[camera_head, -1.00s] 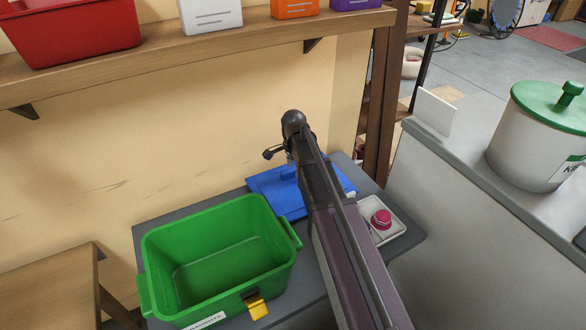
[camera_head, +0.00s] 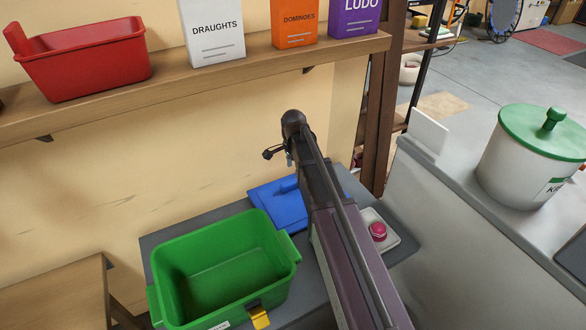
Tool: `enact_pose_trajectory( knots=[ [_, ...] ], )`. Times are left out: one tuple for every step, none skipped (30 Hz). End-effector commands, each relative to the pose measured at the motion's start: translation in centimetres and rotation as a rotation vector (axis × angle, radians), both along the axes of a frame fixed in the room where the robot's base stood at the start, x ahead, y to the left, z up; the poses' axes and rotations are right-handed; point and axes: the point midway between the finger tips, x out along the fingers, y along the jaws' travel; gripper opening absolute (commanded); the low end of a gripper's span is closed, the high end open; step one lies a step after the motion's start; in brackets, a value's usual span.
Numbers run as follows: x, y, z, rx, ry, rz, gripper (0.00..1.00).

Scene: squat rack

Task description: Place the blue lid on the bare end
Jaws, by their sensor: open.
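The blue lid (camera_head: 277,205) lies flat on the grey tabletop (camera_head: 190,233), behind and right of the open green tub (camera_head: 222,268). My arm crosses in front of the lid and hides its right part. My gripper (camera_head: 274,153) shows only as a small dark piece left of the arm's far end, above the lid in the picture. It is open, with nothing seen in it, and appears apart from the lid. Which end is the bare one is not clear from this view.
A wooden wall shelf (camera_head: 200,89) holds a red bin (camera_head: 88,62) and game boxes. A pale tray (camera_head: 399,245) with a red round object (camera_head: 378,231) sits right of my arm. A white pot with a green lid (camera_head: 540,150) stands on the right counter. A wooden table (camera_head: 60,290) is at lower left.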

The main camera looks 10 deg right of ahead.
Motion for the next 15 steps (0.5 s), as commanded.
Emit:
enact_pose_trajectory(
  knots=[
    [0.0,0.0,0.9,0.0,0.0,0.0,0.71],
    [0.0,0.0,1.1,0.0,0.0,0.0,0.71],
    [0.0,0.0,1.4,0.0,0.0,0.0,0.71],
    [0.0,0.0,1.7,0.0,0.0,0.0,0.71],
    [0.0,0.0,1.9,0.0,0.0,0.0,0.71],
    [0.0,0.0,2.2,0.0,0.0,0.0,0.71],
    [0.0,0.0,2.5,0.0,0.0,0.0,0.71],
    [0.0,0.0,2.7,0.0,0.0,0.0,0.71],
    [0.0,0.0,3.0,0.0,0.0,0.0,0.71],
    [0.0,0.0,3.3,0.0,0.0,0.0,0.71],
    [0.0,0.0,3.5,0.0,0.0,0.0,0.71],
    [0.0,0.0,3.8,0.0,0.0,0.0,0.71],
    [0.0,0.0,4.1,0.0,0.0,0.0,0.71],
    [0.0,0.0,4.3,0.0,0.0,0.0,0.71],
    [0.0,0.0,4.6,0.0,0.0,0.0,0.71]
  ],
)
